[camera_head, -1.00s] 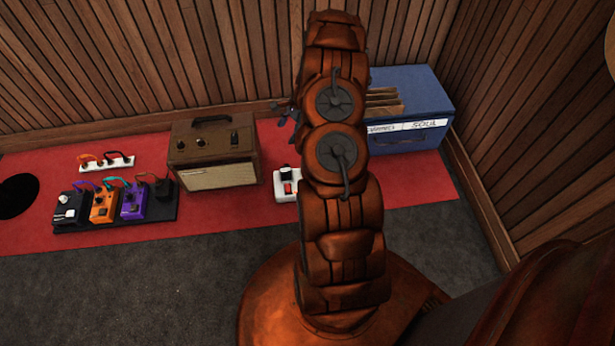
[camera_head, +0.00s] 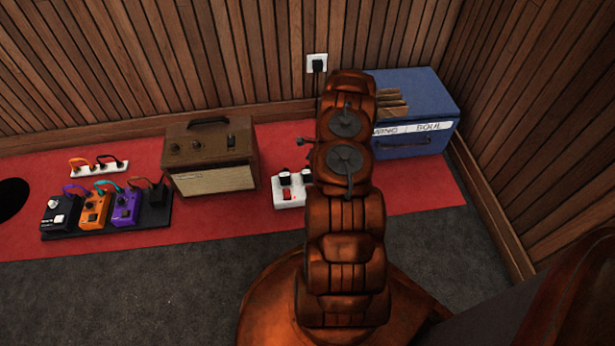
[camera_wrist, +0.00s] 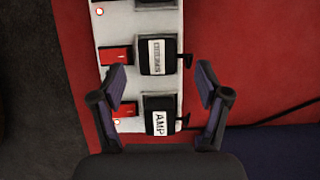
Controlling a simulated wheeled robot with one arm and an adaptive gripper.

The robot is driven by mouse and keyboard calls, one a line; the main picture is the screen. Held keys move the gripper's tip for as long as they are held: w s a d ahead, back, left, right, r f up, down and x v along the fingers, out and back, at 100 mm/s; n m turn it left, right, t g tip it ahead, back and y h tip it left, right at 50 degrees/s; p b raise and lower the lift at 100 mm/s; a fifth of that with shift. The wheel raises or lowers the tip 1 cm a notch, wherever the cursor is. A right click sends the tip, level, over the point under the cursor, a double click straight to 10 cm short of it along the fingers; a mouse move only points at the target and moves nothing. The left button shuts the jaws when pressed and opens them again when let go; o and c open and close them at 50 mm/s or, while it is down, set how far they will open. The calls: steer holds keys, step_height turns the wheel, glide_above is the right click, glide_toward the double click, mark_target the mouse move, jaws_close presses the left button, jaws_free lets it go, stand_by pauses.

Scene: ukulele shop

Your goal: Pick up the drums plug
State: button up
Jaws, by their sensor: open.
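The drums plug (camera_wrist: 157,56) is a black block with a small white label, seated in a white power strip (camera_wrist: 110,45). Its label is small and hard to read. The amp plug (camera_wrist: 160,117), labelled AMP, sits below it in the wrist view. In the head view the power strip (camera_head: 287,196) lies on the red mat, partly hidden by my arm, and most of my gripper is hidden there.
A brown amplifier (camera_head: 212,160) stands left of the strip, and a pedal board (camera_head: 155,222) with several pedals lies farther left. A blue box (camera_head: 430,100) stands at the right by the wall. A wall outlet (camera_head: 317,63) is behind. Grey carpet in front is clear.

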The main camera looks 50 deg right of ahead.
steer(key=b+x, duration=0.1)
steer(key=x, duration=0.3)
steer(key=shift+a+f+b, duration=0.2)
steer(key=shift+b, duration=0.15)
steer(key=c, duration=1)
steer(key=shift+r, duration=0.15)
